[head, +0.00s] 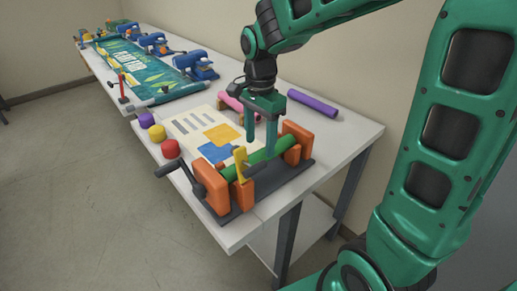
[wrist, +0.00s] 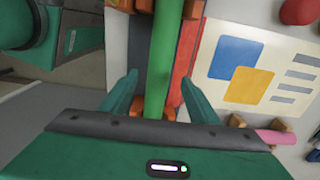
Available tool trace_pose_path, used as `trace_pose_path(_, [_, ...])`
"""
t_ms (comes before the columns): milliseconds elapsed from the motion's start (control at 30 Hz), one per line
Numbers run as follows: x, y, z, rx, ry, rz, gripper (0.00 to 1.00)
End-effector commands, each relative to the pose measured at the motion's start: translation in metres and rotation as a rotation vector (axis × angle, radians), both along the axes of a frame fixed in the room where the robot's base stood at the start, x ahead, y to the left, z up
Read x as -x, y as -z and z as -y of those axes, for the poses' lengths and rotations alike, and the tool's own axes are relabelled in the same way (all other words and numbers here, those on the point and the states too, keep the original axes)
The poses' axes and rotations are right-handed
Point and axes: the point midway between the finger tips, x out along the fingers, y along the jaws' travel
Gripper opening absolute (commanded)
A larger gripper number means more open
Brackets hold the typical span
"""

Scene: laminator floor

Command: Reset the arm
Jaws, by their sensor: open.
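My gripper (head: 269,132) is open above a green roller (head: 255,157) that sits in an orange-ended laminator (head: 217,190) at the front of the table. In the wrist view the two fingers of my gripper (wrist: 152,92) stand apart, one on each side of the green roller (wrist: 160,55). I cannot tell whether the fingers touch it. My arm reaches in from the right of the head view.
A poster (head: 190,130) lies behind the laminator. Purple, yellow and red knobs (head: 170,149) stand along the left edge. A purple roll (head: 312,103) and a pink roll (head: 238,108) lie farther back. Blue clamps (head: 197,66) and a green banner (head: 145,75) occupy the far end.

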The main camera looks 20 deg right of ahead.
Motion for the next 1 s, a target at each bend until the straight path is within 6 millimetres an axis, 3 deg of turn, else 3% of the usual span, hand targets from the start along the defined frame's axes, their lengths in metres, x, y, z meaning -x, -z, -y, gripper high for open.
trace_pose_path(100, [-0.001,-0.024,0.0,0.0,0.0,0.004,0.55])
trace_pose_path(300, [-0.001,-0.053,0.0,0.0,0.001,0.001,0.55])
trace_pose_path(667, [0.002,-0.066,0.005,0.001,-0.007,-0.001,0.55])
trace_pose_path(767, [0.014,-0.064,0.023,0.007,-0.044,0.0,0.55])
trace_pose_path(867, [0.037,-0.061,0.054,0.015,-0.117,0.003,0.55])
trace_pose_path(1000, [0.085,-0.05,0.102,0.02,-0.255,-0.002,0.55])
